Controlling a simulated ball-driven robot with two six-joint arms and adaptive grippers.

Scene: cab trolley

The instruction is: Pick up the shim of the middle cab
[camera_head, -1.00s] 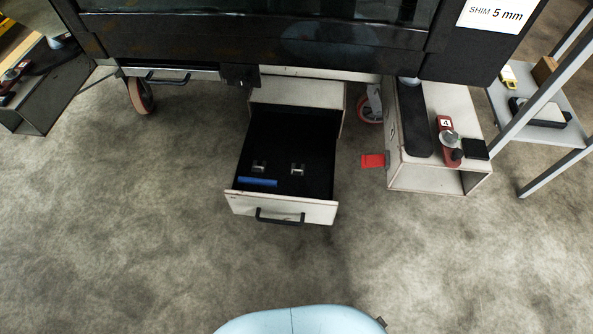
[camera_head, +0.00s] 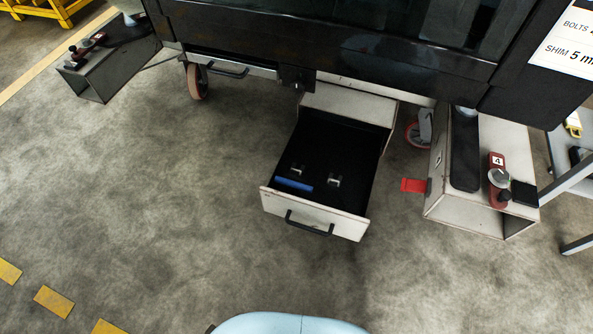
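A blue bar (camera_head: 294,185) lies near the drawer's front left. I cannot tell which of these, if any, is the shim. Neither of my grippers is in view.
A pale box (camera_head: 467,209) at right carries a black pad and a red tool (camera_head: 497,178) marked 4. A red tag (camera_head: 413,185) sticks out beside it. A grey box (camera_head: 97,85) stands at upper left, a grey rack at far right. The floor before the drawer is clear.

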